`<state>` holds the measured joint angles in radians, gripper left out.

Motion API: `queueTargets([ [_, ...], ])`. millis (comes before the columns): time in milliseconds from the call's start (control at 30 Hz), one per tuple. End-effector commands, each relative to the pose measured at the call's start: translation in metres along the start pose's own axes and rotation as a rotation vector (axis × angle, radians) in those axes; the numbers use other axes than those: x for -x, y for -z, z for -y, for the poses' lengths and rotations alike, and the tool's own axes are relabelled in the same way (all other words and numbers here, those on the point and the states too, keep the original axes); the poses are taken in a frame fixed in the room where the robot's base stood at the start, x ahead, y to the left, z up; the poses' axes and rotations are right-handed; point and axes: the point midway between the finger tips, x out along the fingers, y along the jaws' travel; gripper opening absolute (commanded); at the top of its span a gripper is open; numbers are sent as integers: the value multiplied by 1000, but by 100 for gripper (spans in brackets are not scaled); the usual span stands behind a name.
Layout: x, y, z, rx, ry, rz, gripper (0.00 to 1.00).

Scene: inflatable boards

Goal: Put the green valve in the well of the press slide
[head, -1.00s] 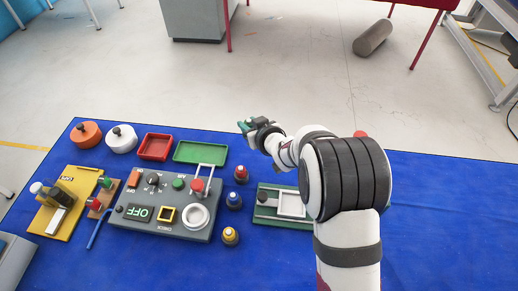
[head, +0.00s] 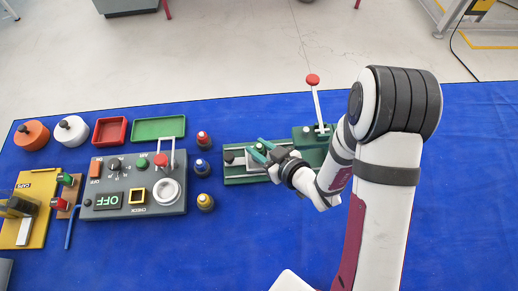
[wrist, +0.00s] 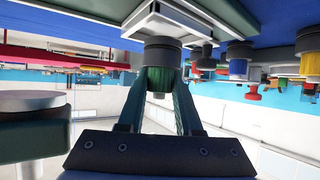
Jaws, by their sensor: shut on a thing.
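My gripper (head: 260,149) is shut on the green valve, with its tips over the press slide. In the wrist view, which is upside down, the green ribbed cap of the valve (wrist: 161,54) is between the fingers and its round dark grey base points at the slide. The slide's pale square frame (wrist: 172,20) is right by that base. I cannot tell whether the base is inside the well or just above it. The green press (head: 234,179) has an upright lever with a red knob (head: 313,80).
Red (head: 203,138), blue (head: 202,167) and yellow (head: 205,202) valves stand left of the press. Further left are a grey control panel (head: 110,213), a red tray (head: 110,131) and a green tray (head: 158,128). The blue table is clear at the right.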

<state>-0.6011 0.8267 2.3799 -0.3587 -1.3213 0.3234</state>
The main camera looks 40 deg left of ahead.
Motion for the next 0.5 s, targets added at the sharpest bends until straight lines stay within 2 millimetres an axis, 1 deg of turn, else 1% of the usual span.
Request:
queueTargets([
  [33,-4,-7,1,-2,2,2,0],
  [100,-6,-10,0,1,1,0,0],
  [400,-7,-12,0,1,0,0,0],
  [433,-7,-12,0,1,0,-1,37],
  [500,-7,-12,0,1,0,-1,50],
])
